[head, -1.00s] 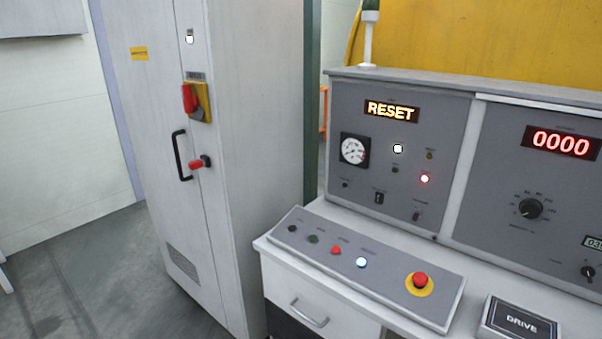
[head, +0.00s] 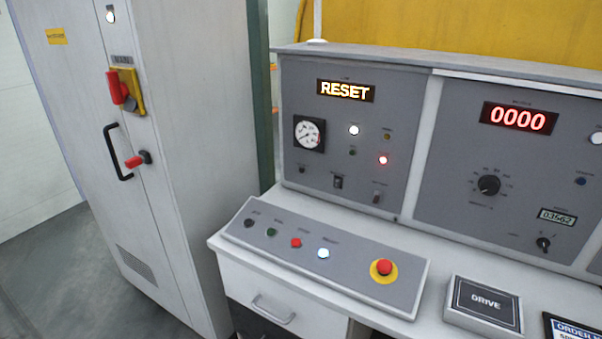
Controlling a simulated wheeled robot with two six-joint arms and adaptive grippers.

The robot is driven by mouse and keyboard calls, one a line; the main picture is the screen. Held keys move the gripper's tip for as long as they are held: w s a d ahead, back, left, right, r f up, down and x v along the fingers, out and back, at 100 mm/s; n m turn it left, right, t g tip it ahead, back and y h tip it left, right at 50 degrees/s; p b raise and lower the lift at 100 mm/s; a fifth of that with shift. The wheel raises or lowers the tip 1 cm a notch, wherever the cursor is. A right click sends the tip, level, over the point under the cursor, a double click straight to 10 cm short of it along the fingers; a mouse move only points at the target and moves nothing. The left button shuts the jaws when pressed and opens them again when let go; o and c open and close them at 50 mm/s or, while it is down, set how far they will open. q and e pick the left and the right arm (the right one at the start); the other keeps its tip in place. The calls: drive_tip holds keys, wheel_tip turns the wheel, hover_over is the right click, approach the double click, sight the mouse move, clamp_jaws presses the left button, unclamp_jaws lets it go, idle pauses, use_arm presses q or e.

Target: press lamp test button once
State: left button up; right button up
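No label reading lamp test is legible, so I cannot tell which button it is. The upright left panel (head: 410,110) has a lit RESET display (head: 345,90), a lit white lamp (head: 353,130), a small dark button (head: 352,152) under it, a dim amber lamp (head: 387,137) and a lit red lamp (head: 383,160). A small black button (head: 302,170) sits under the gauge. The sloped desk panel (head: 345,277) carries black (head: 249,223), green (head: 271,232), red (head: 296,243) and lit white (head: 323,253) buttons. Neither gripper is in view.
A red emergency stop (head: 384,267) on a yellow disc is at the desk panel's right. A grey cabinet (head: 200,150) with a red main switch (head: 118,88) stands left. A DRIVE box (head: 484,302) lies on the desk. The right panel shows 0000 (head: 517,117). Floor is clear at lower left.

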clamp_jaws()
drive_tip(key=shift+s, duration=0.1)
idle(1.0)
